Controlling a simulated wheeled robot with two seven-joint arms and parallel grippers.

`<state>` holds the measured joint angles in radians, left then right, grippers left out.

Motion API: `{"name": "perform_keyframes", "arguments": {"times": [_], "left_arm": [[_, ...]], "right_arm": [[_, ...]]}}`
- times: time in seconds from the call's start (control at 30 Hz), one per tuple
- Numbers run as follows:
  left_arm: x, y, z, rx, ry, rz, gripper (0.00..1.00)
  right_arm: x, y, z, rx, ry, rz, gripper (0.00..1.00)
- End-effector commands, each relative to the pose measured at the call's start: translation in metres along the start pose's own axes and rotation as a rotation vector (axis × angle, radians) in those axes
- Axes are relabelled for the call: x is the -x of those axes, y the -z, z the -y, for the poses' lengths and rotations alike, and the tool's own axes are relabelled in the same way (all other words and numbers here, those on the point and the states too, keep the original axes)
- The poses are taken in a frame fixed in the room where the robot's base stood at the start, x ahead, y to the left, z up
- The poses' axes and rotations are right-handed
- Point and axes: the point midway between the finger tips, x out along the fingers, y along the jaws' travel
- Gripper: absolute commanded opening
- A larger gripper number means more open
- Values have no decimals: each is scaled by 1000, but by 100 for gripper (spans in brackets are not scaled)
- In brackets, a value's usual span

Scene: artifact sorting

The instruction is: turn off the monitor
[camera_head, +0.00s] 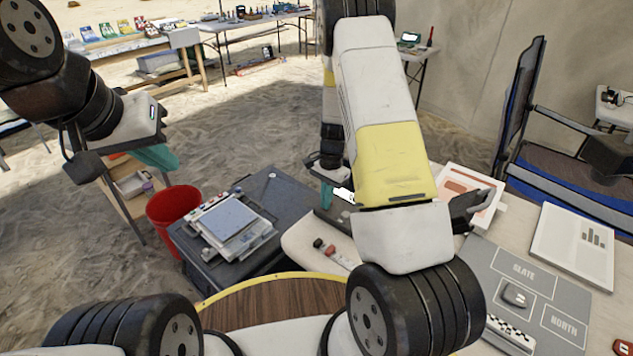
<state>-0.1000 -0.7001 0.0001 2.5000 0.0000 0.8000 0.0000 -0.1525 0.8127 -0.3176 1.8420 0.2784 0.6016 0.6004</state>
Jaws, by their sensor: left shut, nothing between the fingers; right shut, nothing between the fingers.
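I cannot pick out a monitor with certainty. A small device with a lit greenish screen (410,38) stands on a far table at the top. My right gripper (327,195) points down with its teal fingers shut and empty, over the near table's left part beside a dark flat object (334,216). My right arm crosses the middle of the view and hides part of the table behind it. My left gripper (157,158) is shut and empty, raised at the left above a wooden stand and the red bucket.
A red bucket (173,212) stands on the sand beside a dark case (197,251) carrying a flat device with a pale panel (231,219). A grey mat marked SLATE and NORTH (478,264) lies on the near table at right. A blue chair (568,180) stands behind it.

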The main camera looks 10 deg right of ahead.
Motion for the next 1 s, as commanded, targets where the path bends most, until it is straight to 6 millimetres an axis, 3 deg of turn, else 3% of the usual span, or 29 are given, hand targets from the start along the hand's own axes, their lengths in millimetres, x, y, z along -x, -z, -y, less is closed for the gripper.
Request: {"name": "perform_keyframes", "arguments": {"times": [0.4,0.77,1.0], "left_arm": [[0,0,0,0,0,0,0],[0,0,0,0,0,0,0],[0,0,0,0,0,0,0]], "right_arm": [[6,14,0,0,0,0,0],[8,15,0,0,0,0,0],[38,19,-6,-1,4,-3,0]]}}
